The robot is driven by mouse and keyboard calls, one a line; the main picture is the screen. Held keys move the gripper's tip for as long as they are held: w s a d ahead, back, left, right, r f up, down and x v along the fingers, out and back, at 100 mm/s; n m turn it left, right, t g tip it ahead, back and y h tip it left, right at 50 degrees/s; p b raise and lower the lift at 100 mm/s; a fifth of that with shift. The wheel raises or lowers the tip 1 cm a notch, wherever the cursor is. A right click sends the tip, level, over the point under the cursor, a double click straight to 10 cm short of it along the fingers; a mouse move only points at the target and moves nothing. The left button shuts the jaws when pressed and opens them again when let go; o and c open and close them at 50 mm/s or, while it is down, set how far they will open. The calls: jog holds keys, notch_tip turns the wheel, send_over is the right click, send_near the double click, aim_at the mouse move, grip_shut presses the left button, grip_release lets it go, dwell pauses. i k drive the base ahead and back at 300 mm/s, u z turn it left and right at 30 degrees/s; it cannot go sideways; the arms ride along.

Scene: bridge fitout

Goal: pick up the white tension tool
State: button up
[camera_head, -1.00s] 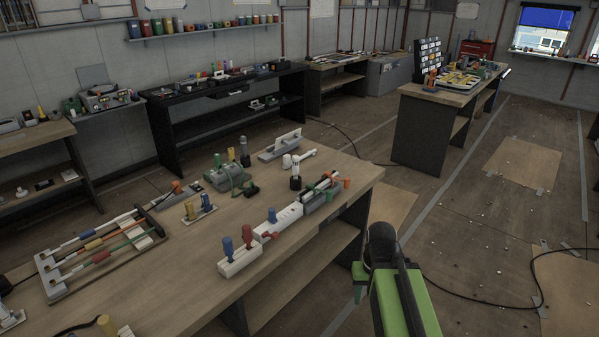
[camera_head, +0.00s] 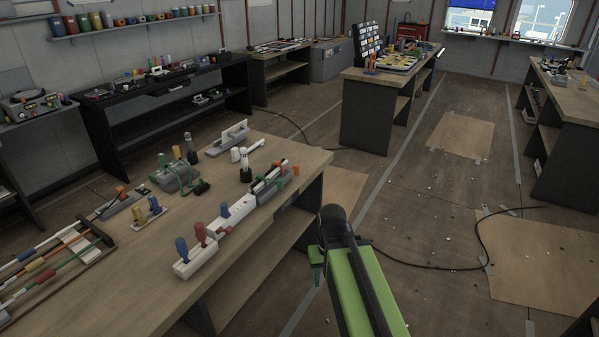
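A white tool with a long handle (camera_head: 251,149) lies toward the far right of the near workbench (camera_head: 130,270). It looks like the white tension tool, but it is too small to be sure. A dark upright piece with a pale top (camera_head: 245,166) stands in front of it and may be a separate thing. The green and black end of my arm, with my gripper (camera_head: 318,262), is right of the bench's front edge, apart from the tool. The fingers do not show clearly, and nothing is seen held.
Another bench (camera_head: 368,115) stands behind.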

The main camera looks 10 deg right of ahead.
aim_at(242, 151)
jog(key=z, duration=0.7)
jog(key=i, duration=2.45)
jog(key=z, duration=5.25)
